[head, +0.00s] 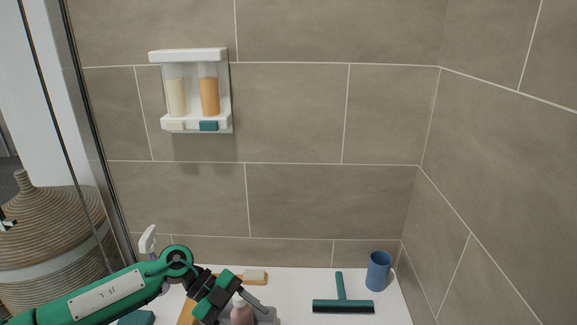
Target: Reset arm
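My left arm comes in from the lower left, and my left gripper (246,302) is low in the head view, over the white ledge (296,287). A grey finger points to the right, close to a pink bottle (241,314). I cannot tell whether they touch, or whether the fingers are open or shut. My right gripper is not in view.
A soap bar (255,275) lies behind the gripper. A two-tube dispenser (190,90) hangs on the tiled wall. A woven basket (50,240) is at left behind glass.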

